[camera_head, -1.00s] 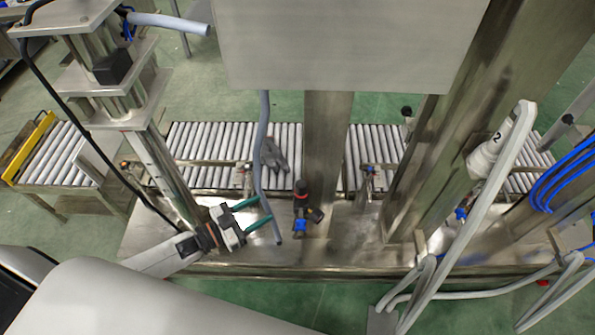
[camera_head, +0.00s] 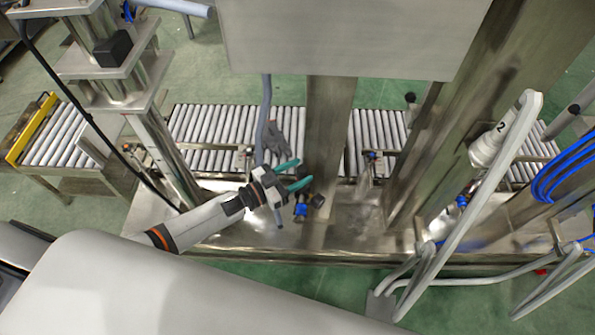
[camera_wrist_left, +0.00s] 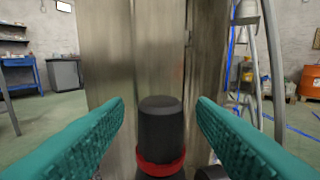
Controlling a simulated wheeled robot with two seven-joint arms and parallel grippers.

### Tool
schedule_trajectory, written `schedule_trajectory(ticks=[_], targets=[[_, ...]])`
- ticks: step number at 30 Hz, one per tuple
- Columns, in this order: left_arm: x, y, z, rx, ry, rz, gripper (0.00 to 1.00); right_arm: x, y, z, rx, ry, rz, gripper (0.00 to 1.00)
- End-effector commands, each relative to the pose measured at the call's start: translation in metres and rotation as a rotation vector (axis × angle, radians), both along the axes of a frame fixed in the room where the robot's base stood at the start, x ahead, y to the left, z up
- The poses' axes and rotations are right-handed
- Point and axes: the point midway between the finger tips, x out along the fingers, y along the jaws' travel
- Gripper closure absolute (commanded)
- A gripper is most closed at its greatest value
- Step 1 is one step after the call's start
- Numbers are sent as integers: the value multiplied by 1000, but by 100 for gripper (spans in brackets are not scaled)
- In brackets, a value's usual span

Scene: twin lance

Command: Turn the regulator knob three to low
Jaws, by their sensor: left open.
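The regulator has a black knob (camera_wrist_left: 161,128) with a red ring (camera_wrist_left: 161,167) below it. In the left wrist view the knob stands upright between the two green fingers of my left gripper (camera_wrist_left: 160,125), with a gap on each side. In the head view my left gripper (camera_head: 299,175) is open at the regulator, just left of the steel column. Its fingers hide the knob there; the blue lower part (camera_head: 301,210) of the regulator shows below them. No number label shows on this regulator. My right gripper is not in view.
A steel column (camera_head: 329,140) stands close behind the regulator. A large grey panel (camera_head: 350,40) sits above. Thick hoses (camera_head: 470,215) loop at the right.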

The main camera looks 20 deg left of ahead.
Motion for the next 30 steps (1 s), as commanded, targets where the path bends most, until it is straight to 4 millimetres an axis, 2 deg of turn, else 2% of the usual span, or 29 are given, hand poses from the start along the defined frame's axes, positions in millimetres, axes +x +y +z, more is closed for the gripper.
schedule_trajectory(ticks=[10, 18, 30], targets=[[3, -3, 0, 1, 1, 0, 51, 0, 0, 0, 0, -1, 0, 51], [2, -2, 0, 1, 1, 0, 94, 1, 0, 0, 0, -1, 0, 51], [0, -5, 2, -6, 4, 100, 94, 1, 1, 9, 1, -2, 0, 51]])
